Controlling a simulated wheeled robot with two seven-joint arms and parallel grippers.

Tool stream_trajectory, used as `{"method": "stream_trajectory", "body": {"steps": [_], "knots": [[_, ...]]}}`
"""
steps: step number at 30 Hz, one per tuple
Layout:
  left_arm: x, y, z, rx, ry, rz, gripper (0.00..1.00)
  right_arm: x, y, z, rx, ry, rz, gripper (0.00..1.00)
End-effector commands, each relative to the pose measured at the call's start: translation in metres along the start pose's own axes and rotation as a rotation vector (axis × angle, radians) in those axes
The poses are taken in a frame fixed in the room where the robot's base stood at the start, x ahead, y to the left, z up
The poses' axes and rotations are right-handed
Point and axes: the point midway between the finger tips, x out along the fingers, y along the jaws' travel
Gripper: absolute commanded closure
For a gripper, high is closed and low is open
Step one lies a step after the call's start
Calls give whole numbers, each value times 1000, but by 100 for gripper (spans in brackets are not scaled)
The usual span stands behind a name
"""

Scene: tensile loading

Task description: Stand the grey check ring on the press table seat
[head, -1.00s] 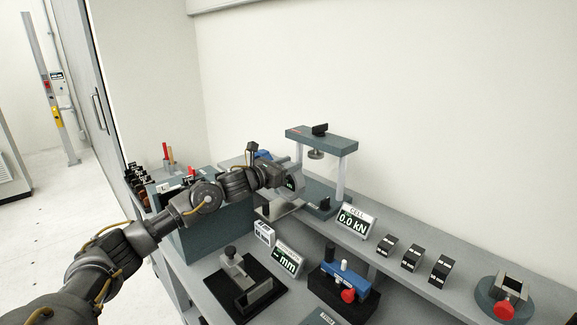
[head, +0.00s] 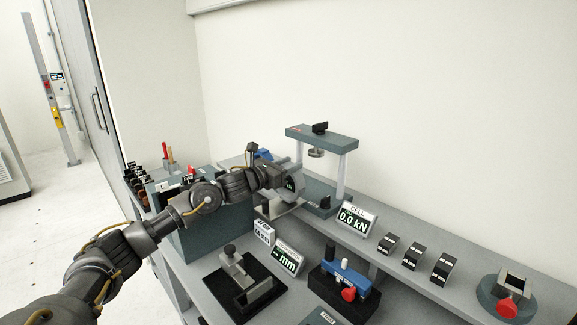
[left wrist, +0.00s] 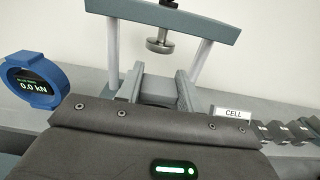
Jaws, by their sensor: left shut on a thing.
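The grey check ring (head: 293,181) is in my left gripper (head: 284,179), in front of the press's left column in the head view. The press has a grey crosshead (head: 322,140), a round upper platen (head: 316,153) and two pale columns. The press table (head: 322,205) is low between the columns. Its seat is largely hidden by the gripper and ring. My right gripper is out of view.
A blue ring gauge reading 0.0 kN (left wrist: 33,84) stands left of the press. A CELL display (head: 355,219), several black blocks (head: 412,256) and a round fixture (head: 506,296) line the shelf to the right. A black-based gauge stand (head: 243,280) is in front.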

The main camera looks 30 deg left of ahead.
Motion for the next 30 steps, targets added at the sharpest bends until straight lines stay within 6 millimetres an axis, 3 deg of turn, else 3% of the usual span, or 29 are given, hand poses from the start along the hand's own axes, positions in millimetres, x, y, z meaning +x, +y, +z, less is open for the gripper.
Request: {"method": "stream_trajectory", "body": {"steps": [19,20,25,30], "knots": [[0,0,-4,0,-6,0,100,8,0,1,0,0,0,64],[0,0,-4,0,-6,0,60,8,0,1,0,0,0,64],[0,0,-6,0,-3,0,38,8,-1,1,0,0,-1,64],[0,0,-6,0,-2,0,38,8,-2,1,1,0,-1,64]]}}
